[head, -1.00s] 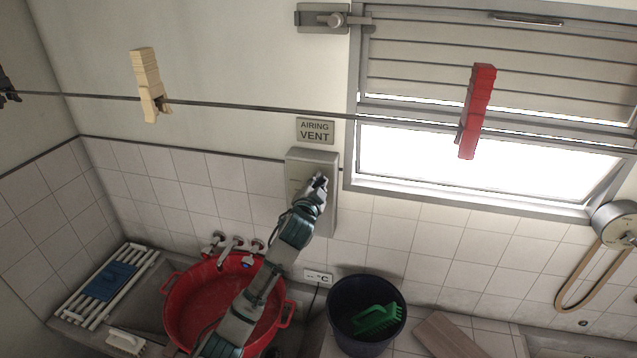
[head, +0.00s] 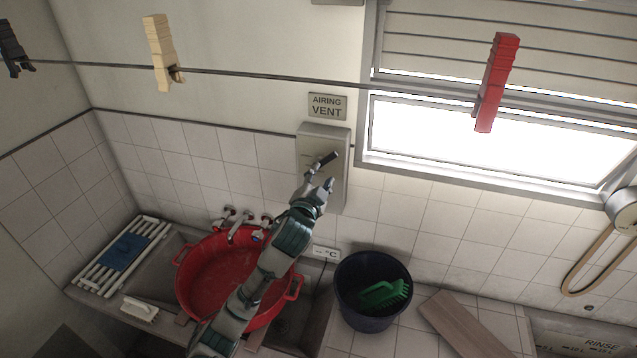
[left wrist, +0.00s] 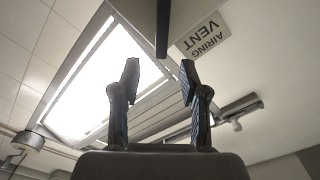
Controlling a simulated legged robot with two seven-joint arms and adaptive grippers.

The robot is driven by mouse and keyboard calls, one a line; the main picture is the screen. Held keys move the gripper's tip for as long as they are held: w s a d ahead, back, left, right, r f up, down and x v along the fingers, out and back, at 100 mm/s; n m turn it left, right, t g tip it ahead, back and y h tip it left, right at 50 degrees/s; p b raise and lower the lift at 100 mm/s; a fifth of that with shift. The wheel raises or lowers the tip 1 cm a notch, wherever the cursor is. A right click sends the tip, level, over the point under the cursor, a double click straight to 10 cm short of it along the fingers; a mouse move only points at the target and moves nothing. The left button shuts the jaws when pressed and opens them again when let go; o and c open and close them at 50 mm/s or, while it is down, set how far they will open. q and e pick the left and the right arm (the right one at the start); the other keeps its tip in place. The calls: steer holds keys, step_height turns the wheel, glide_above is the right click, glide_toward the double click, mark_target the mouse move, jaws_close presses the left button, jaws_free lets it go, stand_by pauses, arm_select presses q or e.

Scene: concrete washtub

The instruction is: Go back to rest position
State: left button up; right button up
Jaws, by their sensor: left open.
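My left arm reaches up from the bottom of the head view, passing in front of the red basin. My left gripper (head: 328,172) is open and empty, in front of the grey wall box (head: 310,145) under the "AIRING VENT" sign (head: 327,106). The gripper hides part of the box, and I cannot tell whether a finger touches it. In the left wrist view the two fingers (left wrist: 159,68) stand apart with nothing between them. The sign (left wrist: 203,38) shows upside down beyond them. My right gripper is not in view.
A red basin (head: 205,275) stands in the concrete sink. A dark bucket (head: 362,320) holds a green brush (head: 384,293). A line with a beige clothespin (head: 160,52) and a red clothespin (head: 497,82) crosses above. A white rack (head: 150,232) and a small brush (head: 140,309) lie left.

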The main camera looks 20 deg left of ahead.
arm_select(q)
steer(key=shift+s+a, duration=0.1)
steer(key=shift+s, duration=1.1)
steer(key=shift+f, duration=0.1)
